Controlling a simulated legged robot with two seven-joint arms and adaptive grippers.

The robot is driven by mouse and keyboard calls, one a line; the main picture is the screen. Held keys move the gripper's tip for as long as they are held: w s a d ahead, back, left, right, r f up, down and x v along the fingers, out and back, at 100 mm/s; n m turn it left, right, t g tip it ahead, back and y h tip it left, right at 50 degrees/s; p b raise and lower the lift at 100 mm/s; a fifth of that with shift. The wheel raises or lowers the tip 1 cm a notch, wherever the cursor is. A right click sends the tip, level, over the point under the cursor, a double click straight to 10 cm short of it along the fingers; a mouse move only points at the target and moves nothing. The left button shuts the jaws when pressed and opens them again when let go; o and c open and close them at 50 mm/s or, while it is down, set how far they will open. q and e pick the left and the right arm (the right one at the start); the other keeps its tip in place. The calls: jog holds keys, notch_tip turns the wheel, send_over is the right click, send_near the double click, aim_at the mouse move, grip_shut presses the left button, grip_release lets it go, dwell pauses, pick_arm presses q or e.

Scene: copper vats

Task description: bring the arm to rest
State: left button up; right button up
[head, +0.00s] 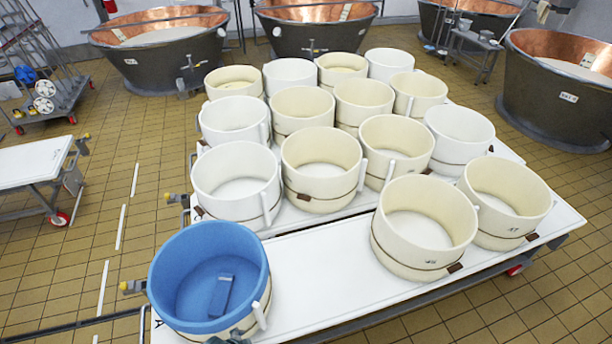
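Neither of my arms can be clearly made out in the head view. A small dark shape (230,339) shows at the bottom edge, in front of the blue-lined tub (172,285). It is cut off, and I cannot tell whether it is part of a gripper or a fitting on the tub. A darker blue block (221,295) lies inside that tub, on its floor. No gripper is seen holding anything.
The blue-lined tub stands at the left end of a white table (335,275). Several cream and white tubs (425,228) crowd the tables behind and right. The white top right of the blue tub is bare. Copper vats (160,45) stand behind; a cart (30,163) is left.

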pick_arm(q)
jog(key=s+a+r+n+y, duration=0.1)
jog(key=s+a+r+n, duration=0.15)
jog(key=s+n, duration=0.5)
jog(key=s+a+f+n+b, duration=0.1)
jog(key=f+b, duration=0.7)
jog(key=f, duration=1.5)
jog(key=s+f+n+g+b, duration=0.1)
jog(key=s+f+b, duration=0.2)
jog(key=f+b, duration=0.6)
notch_tip(320, 180, down, 15)
jog(key=shift+a+f+g+y, duration=0.2)
jog(key=shift+a+g+y, duration=0.1)
jog(key=shift+a, duration=0.05)
pick_arm(e)
jog(key=s+f, duration=0.3)
jog(key=f, duration=1)
jog(key=s+f, duration=0.2)
jog(key=f, duration=1.2)
jog(key=shift+s+d+f+g, duration=0.25)
jog(key=shift+s+d+g, duration=0.05)
jog(key=shift+s+g, duration=0.1)
pick_arm(q)
jog(key=shift+s+n, duration=0.1)
jog(key=shift+n, duration=0.15)
